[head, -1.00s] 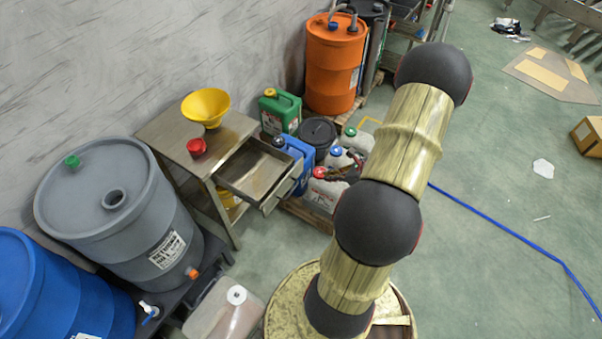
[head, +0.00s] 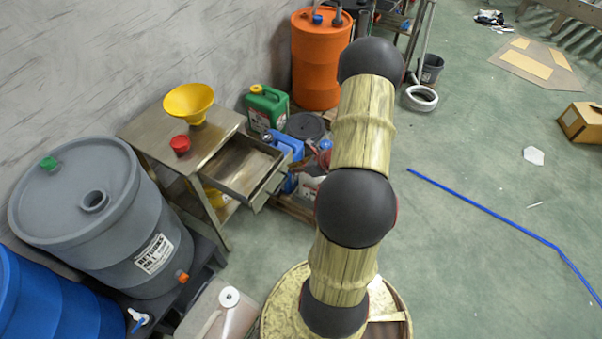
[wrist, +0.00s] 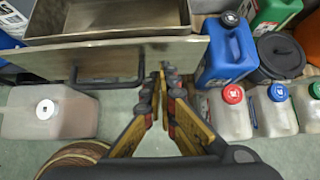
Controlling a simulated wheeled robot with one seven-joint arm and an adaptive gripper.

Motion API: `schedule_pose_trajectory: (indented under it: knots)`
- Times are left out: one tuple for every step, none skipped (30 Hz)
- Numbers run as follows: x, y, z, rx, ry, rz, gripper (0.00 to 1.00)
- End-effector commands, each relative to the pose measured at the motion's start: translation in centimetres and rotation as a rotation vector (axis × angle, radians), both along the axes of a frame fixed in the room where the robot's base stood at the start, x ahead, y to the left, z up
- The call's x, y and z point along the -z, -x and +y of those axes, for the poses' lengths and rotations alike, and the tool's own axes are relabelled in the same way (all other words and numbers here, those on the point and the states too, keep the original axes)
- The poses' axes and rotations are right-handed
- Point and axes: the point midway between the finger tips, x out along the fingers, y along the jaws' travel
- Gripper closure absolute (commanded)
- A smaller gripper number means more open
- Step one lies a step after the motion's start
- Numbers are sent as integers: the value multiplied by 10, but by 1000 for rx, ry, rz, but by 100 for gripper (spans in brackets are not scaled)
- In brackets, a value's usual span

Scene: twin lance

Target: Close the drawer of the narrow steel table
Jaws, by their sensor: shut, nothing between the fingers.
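The narrow steel table (head: 150,132) stands against the wall in the head view. Its drawer (head: 238,166) is pulled out and looks empty. In the wrist view the drawer front (wrist: 60,60) spans the upper left, with a dark bar handle (wrist: 110,82) below it. My gripper (wrist: 166,76) is shut and empty. Its fingertips are at the right part of the drawer front, right of the handle; I cannot tell whether they touch it. In the head view the gripper is mostly hidden behind my arm.
A yellow funnel (head: 190,102) and a red cup (head: 180,144) stand on the tabletop. A blue jerrycan (wrist: 228,50) is close right of the drawer front. Several small canisters stand further right. A pale translucent canister (wrist: 50,112) is at lower left.

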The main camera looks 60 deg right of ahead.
Motion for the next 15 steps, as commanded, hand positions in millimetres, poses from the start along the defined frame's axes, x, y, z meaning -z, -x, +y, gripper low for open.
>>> schedule_pose_trajectory:
  knots:
    - [0, -1, 0, 0, 0, 0, 100]
    - [0, -2, 0, 0, 0, 0, 100]
    - [0, -2, 0, 0, 0, 0, 100]
    - [0, -2, 0, 0, 0, 0, 100]
    - [0, -2, 0, 0, 0, 0, 100]
    - [0, -2, 0, 0, 0, 0, 100]
    - [0, -2, 0, 0, 0, 0, 100]
    - [0, -2, 0, 0, 0, 0, 100]
    - [0, -2, 0, 0, 0, 0, 100]
    - [0, -2, 0, 0, 0, 0, 100]
    - [0, -2, 0, 0, 0, 0, 100]
    - [0, -3, 0, 0, 0, 0, 100]
    - [0, -3, 0, -1, 1, 0, 100]
    - [0, -5, 0, -1, 1, 0, 100]
    - [0, -8, 1, -1, 1, 0, 100]
